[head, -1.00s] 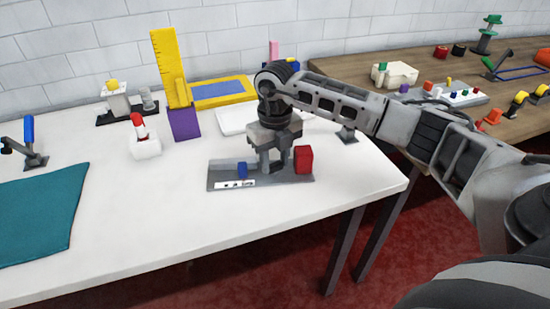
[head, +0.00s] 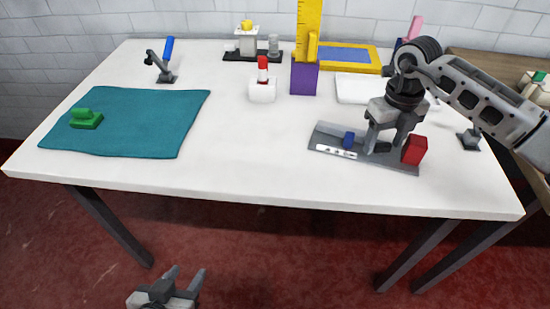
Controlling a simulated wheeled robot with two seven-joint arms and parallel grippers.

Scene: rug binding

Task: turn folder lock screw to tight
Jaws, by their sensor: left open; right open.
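A grey plate (head: 328,136) lies near the right front of the white table. It carries a small blue knob (head: 348,139), a red block (head: 414,150) at its right end and a white marked strip (head: 336,151) along its front. I cannot tell for certain which part is the folder lock screw. My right gripper (head: 377,143) points down over the plate, open, with its fingers between the blue knob and the red block. Whether it touches anything is unclear. My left gripper (head: 183,274) is open and empty, low in front of the table.
A teal cloth (head: 140,125) with a green block (head: 87,119) covers the table's left. A red-topped white holder (head: 262,88), a purple block (head: 304,78) with a yellow ruler and a yellow frame (head: 372,60) stand behind. The front middle is clear.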

